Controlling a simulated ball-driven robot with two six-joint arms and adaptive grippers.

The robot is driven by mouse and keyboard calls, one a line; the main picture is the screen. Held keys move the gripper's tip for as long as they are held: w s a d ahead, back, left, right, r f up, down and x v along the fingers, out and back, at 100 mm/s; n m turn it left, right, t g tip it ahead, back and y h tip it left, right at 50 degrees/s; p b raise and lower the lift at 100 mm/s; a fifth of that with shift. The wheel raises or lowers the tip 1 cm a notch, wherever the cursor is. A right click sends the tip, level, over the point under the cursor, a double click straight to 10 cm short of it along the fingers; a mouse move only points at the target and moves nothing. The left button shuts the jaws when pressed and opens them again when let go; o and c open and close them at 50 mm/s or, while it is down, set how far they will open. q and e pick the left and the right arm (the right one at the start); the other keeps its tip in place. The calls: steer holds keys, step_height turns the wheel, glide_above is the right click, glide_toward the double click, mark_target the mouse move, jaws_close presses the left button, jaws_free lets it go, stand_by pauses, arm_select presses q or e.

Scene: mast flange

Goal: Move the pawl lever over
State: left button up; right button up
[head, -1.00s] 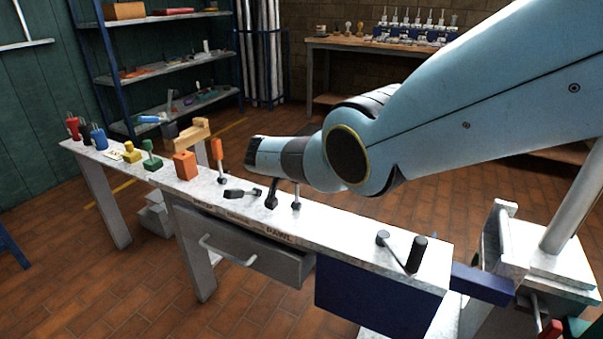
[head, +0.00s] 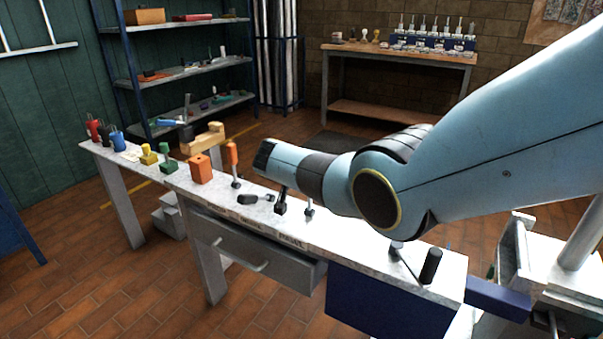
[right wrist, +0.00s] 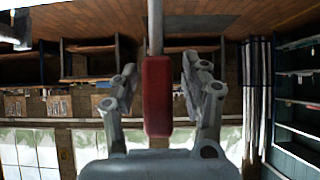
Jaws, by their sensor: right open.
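A red handle (right wrist: 157,95) on a thin metal rod stands between the two fingers of my right gripper (right wrist: 159,66) in the right wrist view. The fingers are open, with a gap visible on both sides of the handle. In the head view a thin metal lever rod with a dark foot (head: 309,209) rises from the bench behind the PAWL lettering. Its upper part is hidden behind my right arm, as is my right gripper. A second dark foot (head: 281,206) stands just left of it; its top is also covered. My left gripper is not in view.
The pale bench top (head: 350,242) carries an orange-handled lever (head: 232,155), a black lever lying low (head: 249,199), an orange block (head: 201,169) and a black-handled crank (head: 430,266). A grey drawer (head: 250,250) is below. Shelves and another workbench stand behind.

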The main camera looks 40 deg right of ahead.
steer(key=v, duration=1)
steer(key=shift+s, duration=0.2)
